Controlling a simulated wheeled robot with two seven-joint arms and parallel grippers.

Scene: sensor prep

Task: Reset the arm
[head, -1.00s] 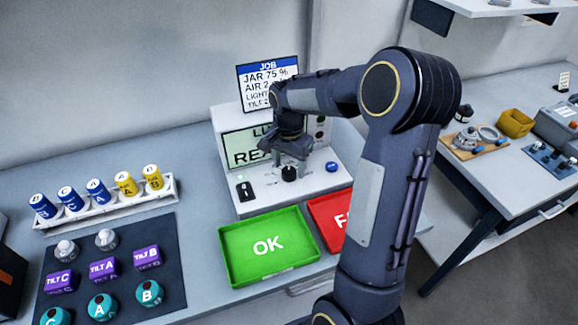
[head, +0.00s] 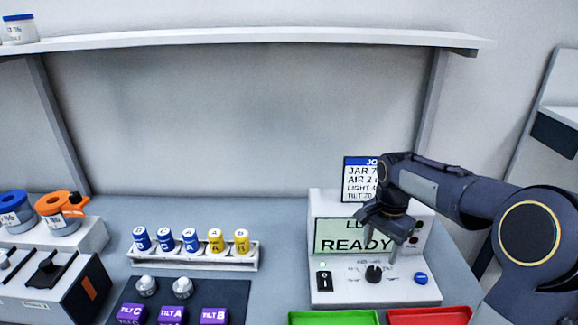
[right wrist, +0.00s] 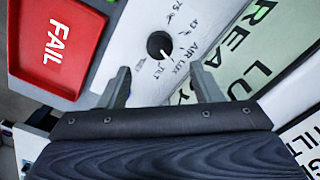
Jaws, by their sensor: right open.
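My right gripper (head: 378,248) is open and empty, in front of the tester's READY screen (head: 353,236). Its fingers point down, a little above the black knob (head: 373,274) on the white tester (head: 340,291). In the right wrist view, the two fingers of my right gripper (right wrist: 163,82) stand apart with nothing between them. The knob (right wrist: 158,45) shows beyond the fingertips, near labels such as AIR, LUX and TILT. My left gripper is in neither view.
A green tray (head: 333,318) and a red FAIL tray (head: 430,316) lie in front of the tester. A rack (head: 195,261) of blue and yellow jars stands left of it, behind a dark mat (head: 243,292). A shelf (head: 250,38) hangs above.

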